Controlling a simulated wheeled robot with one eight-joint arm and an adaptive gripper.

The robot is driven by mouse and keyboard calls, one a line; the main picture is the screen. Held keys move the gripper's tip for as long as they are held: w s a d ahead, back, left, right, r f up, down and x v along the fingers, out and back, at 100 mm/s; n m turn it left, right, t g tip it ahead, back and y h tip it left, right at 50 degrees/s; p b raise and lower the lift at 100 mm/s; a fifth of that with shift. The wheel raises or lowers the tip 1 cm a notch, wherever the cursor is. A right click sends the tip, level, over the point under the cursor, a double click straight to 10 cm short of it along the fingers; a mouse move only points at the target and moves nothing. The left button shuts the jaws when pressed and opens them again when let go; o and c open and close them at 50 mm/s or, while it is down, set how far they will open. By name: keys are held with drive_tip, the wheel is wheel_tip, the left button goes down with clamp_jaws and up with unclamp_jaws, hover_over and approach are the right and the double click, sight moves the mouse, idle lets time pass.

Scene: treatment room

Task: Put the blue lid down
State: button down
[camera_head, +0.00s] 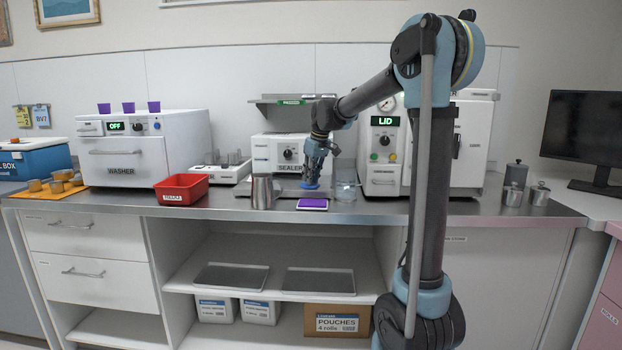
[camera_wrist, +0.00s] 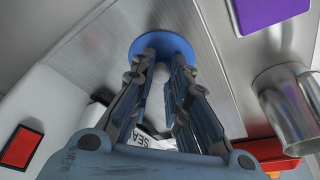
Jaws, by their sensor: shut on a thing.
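The blue lid (camera_head: 309,186) is a small round disc low over the steel surface in front of the sealer (camera_head: 285,153). It also shows in the wrist view (camera_wrist: 160,39), at the fingertips. My gripper (camera_head: 313,176) points down and is shut on the lid. In the wrist view both fingers (camera_wrist: 163,62) meet the lid and cover part of it. I cannot tell whether the lid touches the surface beneath it.
A steel cup (camera_head: 262,191) stands left of the lid and a clear beaker (camera_head: 347,188) right of it. A purple pad (camera_head: 312,204) lies in front. A red bin (camera_head: 181,190) is farther left. The autoclave (camera_head: 383,165) stands right, behind my arm.

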drive_tip(key=c, duration=1.6)
unclamp_jaws()
drive_tip(key=shift+o, duration=0.2)
drive_tip(key=shift+r, duration=0.1)
drive_tip(key=v, duration=1.2)
drive_tip(key=s+d+f+m, duration=0.2)
drive_tip(key=s+d+f, duration=0.5)
drive_tip(key=s+f, duration=0.3)
drive_tip(key=s+d+f+m+h, duration=0.1)
drive_tip(key=s+d+f+m, duration=0.2)
drive_tip(key=s+d+f, duration=0.4)
drive_tip(key=s+d+f+m+h, duration=0.1)
drive_tip(key=s+d+f+m, duration=0.2)
drive_tip(key=s+d+f, duration=0.4)
drive_tip(key=s+f, duration=0.3)
drive_tip(key=s, duration=0.4)
drive_tip(key=s+f, duration=0.4)
drive_tip(key=s, duration=0.2)
drive_tip(key=shift+s+d, duration=0.25)
drive_tip(key=shift+s, duration=0.15)
